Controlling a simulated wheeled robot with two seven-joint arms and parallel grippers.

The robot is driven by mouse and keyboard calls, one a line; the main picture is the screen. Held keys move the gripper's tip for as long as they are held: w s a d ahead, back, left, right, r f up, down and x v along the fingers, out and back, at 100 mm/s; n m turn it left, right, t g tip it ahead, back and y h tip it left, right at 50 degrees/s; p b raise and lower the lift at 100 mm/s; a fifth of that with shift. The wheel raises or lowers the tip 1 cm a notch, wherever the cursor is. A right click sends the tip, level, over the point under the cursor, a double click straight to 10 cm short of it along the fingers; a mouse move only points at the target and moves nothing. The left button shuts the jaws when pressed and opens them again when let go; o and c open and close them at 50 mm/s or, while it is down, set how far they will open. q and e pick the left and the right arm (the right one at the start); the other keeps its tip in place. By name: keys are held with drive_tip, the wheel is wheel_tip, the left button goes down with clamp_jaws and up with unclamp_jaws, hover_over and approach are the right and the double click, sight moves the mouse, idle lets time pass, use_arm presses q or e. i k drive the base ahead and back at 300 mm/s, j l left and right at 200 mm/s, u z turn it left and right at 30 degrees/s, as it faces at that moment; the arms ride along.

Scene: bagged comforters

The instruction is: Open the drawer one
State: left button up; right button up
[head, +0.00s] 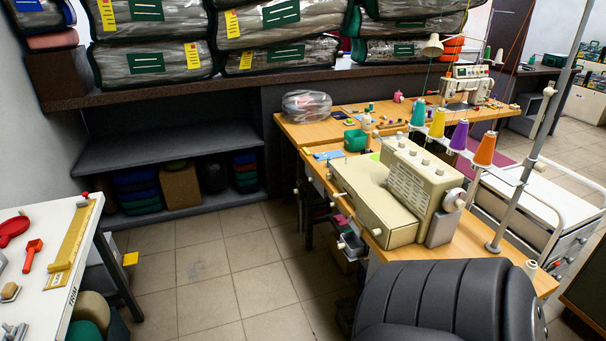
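A wooden sewing table (465,262) stands right of centre with a cream sewing machine (410,195) on it. A small grey drawer-like front (352,243) with a pale knob shows under the table's left edge. It is small and partly in shadow, and I cannot tell how far it is open. No label shows which drawer is drawer one. Neither of my grippers is in view.
A black chair (445,305) stands in front of the table at bottom right. A white table (40,240) with red tools is at left. Bagged comforters (155,62) lie on the dark shelf behind. Tiled floor (215,265) between the tables is clear.

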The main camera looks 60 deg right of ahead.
sight(559, 210)
drive_tip(key=z, duration=3.5)
